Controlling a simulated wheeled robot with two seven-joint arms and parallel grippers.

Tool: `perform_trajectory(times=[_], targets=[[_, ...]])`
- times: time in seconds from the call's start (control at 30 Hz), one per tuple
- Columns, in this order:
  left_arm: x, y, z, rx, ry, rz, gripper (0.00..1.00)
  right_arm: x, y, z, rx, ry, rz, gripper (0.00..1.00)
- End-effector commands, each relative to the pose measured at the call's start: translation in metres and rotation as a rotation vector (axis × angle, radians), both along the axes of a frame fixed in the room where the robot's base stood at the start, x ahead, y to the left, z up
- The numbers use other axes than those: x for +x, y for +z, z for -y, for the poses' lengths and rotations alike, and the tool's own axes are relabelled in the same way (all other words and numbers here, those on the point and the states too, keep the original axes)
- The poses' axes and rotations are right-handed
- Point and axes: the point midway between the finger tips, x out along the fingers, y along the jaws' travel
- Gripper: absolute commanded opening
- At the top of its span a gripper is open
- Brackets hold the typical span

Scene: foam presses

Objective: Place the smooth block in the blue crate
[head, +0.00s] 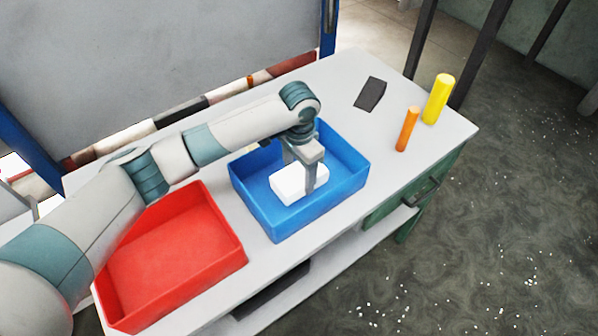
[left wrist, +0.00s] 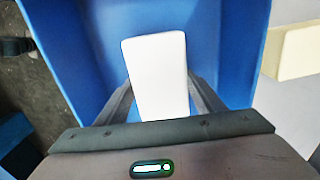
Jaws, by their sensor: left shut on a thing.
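A white smooth-looking block (head: 290,184) is between the fingers of my left gripper (head: 307,178), which is shut on it. The block and fingertips are inside the walls of the blue crate (head: 344,202). In the left wrist view the white block (left wrist: 156,72) sits between the two dark fingers (left wrist: 162,100), with the blue crate (left wrist: 235,50) around it. I cannot tell whether the block touches the crate floor. My right gripper is not in view.
A red crate (head: 215,262) stands to the left of the blue one on the grey table (head: 300,265).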

Motion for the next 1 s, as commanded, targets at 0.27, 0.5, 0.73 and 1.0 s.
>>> perform_trajectory(times=[0.27, 0.5, 0.73, 1.0], targets=[[0.0, -0.002, 0.0, 0.0, 0.0, 0.0, 0.8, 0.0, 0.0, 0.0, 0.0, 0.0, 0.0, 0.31], [0.0, -0.002, 0.0, 0.0, 0.0, 0.0, 0.8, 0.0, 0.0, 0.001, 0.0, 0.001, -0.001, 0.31], [0.001, 0.006, 0.0, -0.001, 0.001, 0.002, 0.8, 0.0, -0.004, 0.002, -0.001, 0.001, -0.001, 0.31], [0.001, 0.041, 0.001, -0.003, 0.0, 0.003, 0.8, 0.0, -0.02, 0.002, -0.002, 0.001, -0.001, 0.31]])
